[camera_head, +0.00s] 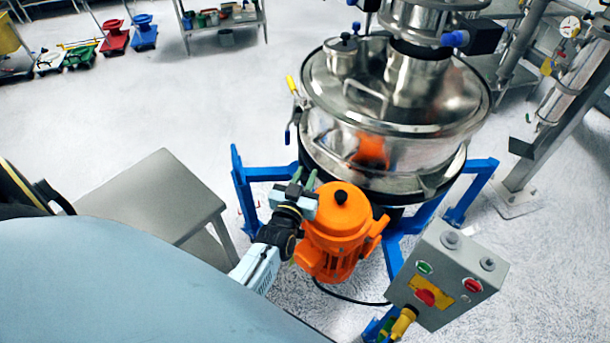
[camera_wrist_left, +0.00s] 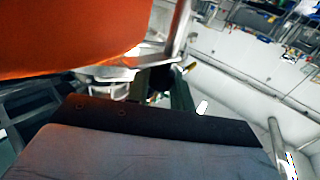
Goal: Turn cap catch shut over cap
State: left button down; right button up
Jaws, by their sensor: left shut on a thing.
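My left gripper (camera_head: 304,183) is in front of the steel sifter drum (camera_head: 420,155), close beside the orange motor (camera_head: 345,235). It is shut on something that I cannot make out. In the left wrist view, its dark fingers (camera_wrist_left: 180,98) point ahead under the orange motor (camera_wrist_left: 70,35). A small round cap (camera_head: 342,58) with a black knob stands on the drum's lid. A yellow-tipped lever (camera_head: 291,85) sits at the lid's left edge, apart from the gripper in the head view. I cannot tell which part is the cap catch. My right gripper is not in view.
A blue frame (camera_head: 240,180) surrounds the drum's base. A grey control box (camera_head: 445,275) with buttons stands at the lower right. A grey table (camera_head: 150,195) is at the left.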

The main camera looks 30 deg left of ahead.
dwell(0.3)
pick_arm(q)
jog(key=c, duration=1.3)
grip_release()
jog(key=shift+o, duration=0.2)
jog(key=v, duration=1.3)
jog(key=shift+b, duration=0.3)
jog(key=shift+s+d, duration=0.1)
